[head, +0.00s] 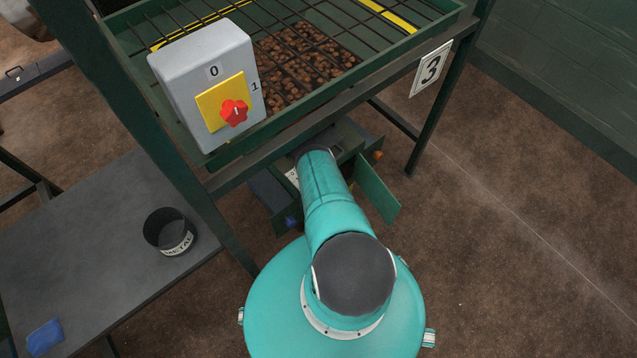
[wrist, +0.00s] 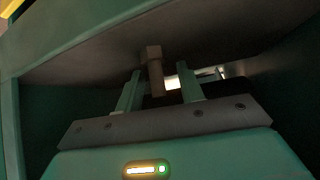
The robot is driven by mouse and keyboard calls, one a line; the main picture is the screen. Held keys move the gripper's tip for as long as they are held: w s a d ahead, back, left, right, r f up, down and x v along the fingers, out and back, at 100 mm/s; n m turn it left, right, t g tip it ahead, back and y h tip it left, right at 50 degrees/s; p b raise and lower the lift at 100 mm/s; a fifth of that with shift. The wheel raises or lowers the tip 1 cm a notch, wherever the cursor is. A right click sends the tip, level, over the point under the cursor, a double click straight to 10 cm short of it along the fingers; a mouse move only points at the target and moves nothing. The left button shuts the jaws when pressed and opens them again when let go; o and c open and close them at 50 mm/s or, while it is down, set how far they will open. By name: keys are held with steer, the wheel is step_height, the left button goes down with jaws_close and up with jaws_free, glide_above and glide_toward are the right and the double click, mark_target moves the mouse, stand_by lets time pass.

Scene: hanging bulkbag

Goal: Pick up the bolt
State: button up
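The bolt (wrist: 155,75) is a brown, hex-headed piece in the middle of the wrist view, with its head toward the top of the picture and its shank pointing down. My gripper (wrist: 159,68) is open, with one green finger on each side of the bolt. Gaps show between the bolt and both fingers. I cannot tell how deep the bolt sits between them. In the head view my arm reaches under the hopper, and the gripper and bolt are hidden there.
A green hopper (head: 300,112) with a grate carries a grey switch box (head: 195,60). Below it a green door (head: 377,190) stands open. A table (head: 95,235) at left holds a METAL bin (head: 178,242) and a blue object (head: 45,337). Floor at right is clear.

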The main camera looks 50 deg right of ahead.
steer(key=shift+s, duration=0.1)
jaws_close()
steer(key=shift+r, duration=0.1)
